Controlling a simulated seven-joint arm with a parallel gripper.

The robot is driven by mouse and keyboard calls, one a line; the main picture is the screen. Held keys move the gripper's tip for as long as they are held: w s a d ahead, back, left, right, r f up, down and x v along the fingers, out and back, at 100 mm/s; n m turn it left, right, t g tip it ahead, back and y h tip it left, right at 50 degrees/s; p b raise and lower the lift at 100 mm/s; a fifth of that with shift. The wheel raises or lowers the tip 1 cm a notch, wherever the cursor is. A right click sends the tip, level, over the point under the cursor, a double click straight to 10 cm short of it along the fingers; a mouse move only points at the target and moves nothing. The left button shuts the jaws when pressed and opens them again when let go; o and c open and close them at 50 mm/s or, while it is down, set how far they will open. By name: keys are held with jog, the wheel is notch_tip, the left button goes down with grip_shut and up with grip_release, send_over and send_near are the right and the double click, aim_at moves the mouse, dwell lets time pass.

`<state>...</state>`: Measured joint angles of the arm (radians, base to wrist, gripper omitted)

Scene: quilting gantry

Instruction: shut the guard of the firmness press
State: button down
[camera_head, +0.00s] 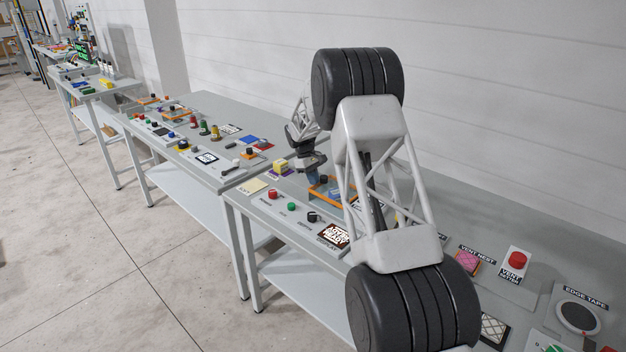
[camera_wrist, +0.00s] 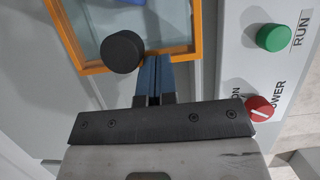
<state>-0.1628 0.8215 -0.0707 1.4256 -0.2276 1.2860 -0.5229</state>
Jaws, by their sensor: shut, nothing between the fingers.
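The guard (camera_head: 318,202) is an orange frame with a clear panel, on the bench beside my forearm. Its frame fills the upper left of the wrist view (camera_wrist: 199,30), with a round black knob (camera_wrist: 122,52) near the frame's lower edge. My gripper (camera_wrist: 154,62) is shut and empty, its blue fingertips just right of the knob and over the frame edge; I cannot tell whether they touch either. In the head view my gripper (camera_head: 311,168) is close behind the guard and partly blurred into the dark wrist. I cannot tell how far the guard is open.
A panel in front of the guard carries a green RUN button (camera_wrist: 274,38) and a red POWER knob (camera_wrist: 259,108). A yellow block (camera_head: 282,167) stands left of my gripper. My arm hides bench to the right. A red vent button (camera_head: 517,260) lies further right.

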jog(key=shift+f, duration=0.1)
jog(key=shift+w+a, duration=0.55)
jog(key=shift+a, duration=0.05)
jog(key=shift+w+a+r, duration=0.3)
jog(key=shift+w+a, duration=0.2)
jog(key=shift+w, duration=0.05)
jog(key=shift+w+a+r, duration=0.25)
jog(key=shift+w+a, duration=0.2)
jog(key=shift+w, duration=0.1)
jog(key=v, duration=0.9)
jog(key=shift+s, duration=0.1)
jog(key=shift+w+a, duration=0.3)
jog(key=shift+a, duration=0.5)
jog(key=shift+w+a, duration=0.3)
jog(key=shift+a, duration=0.55)
jog(key=shift+f, duration=0.15)
